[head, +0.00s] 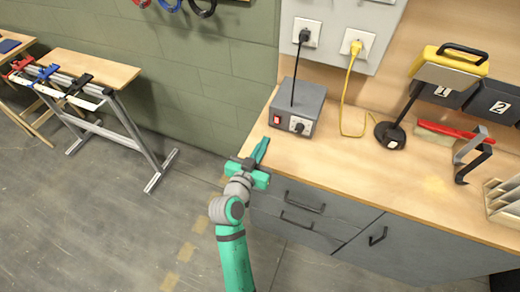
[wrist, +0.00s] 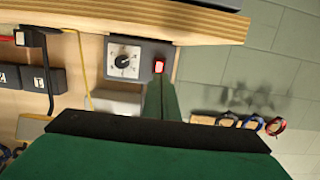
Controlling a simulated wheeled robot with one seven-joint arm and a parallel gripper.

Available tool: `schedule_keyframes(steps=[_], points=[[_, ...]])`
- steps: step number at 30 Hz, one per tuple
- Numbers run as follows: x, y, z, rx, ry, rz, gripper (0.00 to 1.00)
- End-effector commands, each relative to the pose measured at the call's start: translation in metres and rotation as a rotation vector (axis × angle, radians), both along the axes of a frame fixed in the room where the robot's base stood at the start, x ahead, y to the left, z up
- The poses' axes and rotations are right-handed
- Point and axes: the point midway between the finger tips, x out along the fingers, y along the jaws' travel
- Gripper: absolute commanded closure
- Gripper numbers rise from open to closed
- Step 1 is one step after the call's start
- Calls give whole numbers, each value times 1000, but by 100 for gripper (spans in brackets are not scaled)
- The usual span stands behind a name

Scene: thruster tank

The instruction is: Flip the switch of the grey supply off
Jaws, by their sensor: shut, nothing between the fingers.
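The grey supply (head: 300,105) is a grey box at the left end of the workbench, against the wall. Its front has a red switch (head: 278,119) at the left and a dial (head: 299,125) to the right of it. In the wrist view the supply's front (wrist: 142,46), with the red switch (wrist: 158,66) lit bright, appears near the fingers. My gripper (head: 261,150) is shut and empty, in front of the supply and short of the switch in the head view. In the wrist view the fingers (wrist: 160,98) point toward the switch; I cannot tell whether they touch it.
A black cord runs from the supply to a wall outlet (head: 307,33); a yellow cord uses another outlet (head: 356,42). The bench top (head: 345,165) is bare in front.

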Motion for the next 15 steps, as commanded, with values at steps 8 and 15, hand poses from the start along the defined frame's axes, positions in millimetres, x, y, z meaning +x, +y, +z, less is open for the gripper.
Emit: schedule_keyframes(steps=[8, 15], points=[[49, -16, -6, -1, -2, -1, 100], [76, -25, -11, -1, 0, 0, 100]])
